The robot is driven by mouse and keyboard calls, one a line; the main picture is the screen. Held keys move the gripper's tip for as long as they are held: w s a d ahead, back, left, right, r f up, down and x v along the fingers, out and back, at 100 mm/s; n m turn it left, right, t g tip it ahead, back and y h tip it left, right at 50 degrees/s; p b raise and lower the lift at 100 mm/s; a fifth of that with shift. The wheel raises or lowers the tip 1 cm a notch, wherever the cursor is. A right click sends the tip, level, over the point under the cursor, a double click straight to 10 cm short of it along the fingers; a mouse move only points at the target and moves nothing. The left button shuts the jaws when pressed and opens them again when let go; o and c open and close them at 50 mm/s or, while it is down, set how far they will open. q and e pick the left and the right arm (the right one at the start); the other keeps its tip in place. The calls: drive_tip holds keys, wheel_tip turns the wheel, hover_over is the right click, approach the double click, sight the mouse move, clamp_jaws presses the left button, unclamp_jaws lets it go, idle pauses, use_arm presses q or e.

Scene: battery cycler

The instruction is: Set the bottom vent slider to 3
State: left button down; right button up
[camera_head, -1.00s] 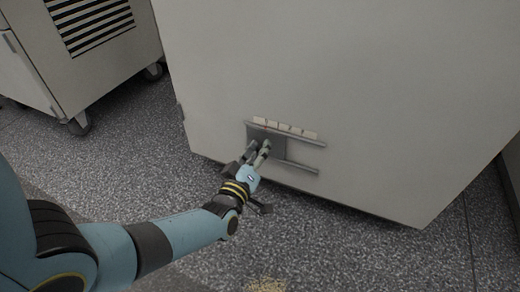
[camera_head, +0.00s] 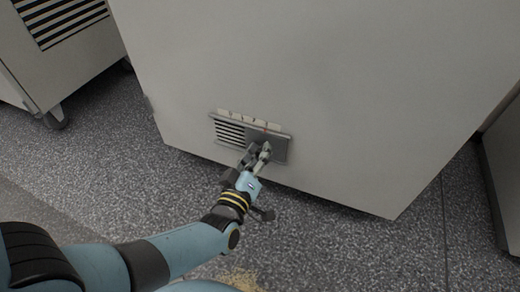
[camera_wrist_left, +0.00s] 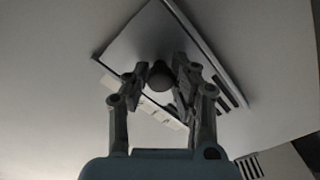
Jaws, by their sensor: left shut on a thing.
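The bottom vent (camera_head: 229,131) is low on the front of a pale cabinet. Its grey slider plate (camera_head: 281,149) sits at the right end of the rails, with dark slats uncovered on the left. A row of small pale labels (camera_head: 240,117) runs above it, too small to read; a red mark shows towards their right end. My left gripper (camera_head: 259,151) is at the plate, shut on the dark round slider knob, which shows between its fingers in the left wrist view (camera_wrist_left: 160,76). The plate (camera_wrist_left: 137,43) also shows there. My right gripper is in neither view.
The pale cabinet (camera_head: 330,70) fills the middle of the head view. Another cabinet on casters (camera_head: 75,70) stands at the left, and a grey unit (camera_head: 505,165) at the right edge.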

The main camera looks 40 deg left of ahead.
sight(269, 114)
use_arm(q)
drive_tip(key=shift+d+f, duration=0.1)
drive_tip(key=shift+d, duration=0.05)
drive_tip(key=c, duration=1.6)
unclamp_jaws()
drive_tip(key=o, duration=0.5)
drive_tip(key=shift+w+d, duration=0.1)
drive_tip(key=shift+d, duration=0.05)
drive_tip(key=shift+r, duration=0.5)
wheel_tip(269, 114, up, 9)
drive_tip(key=shift+r, duration=0.1)
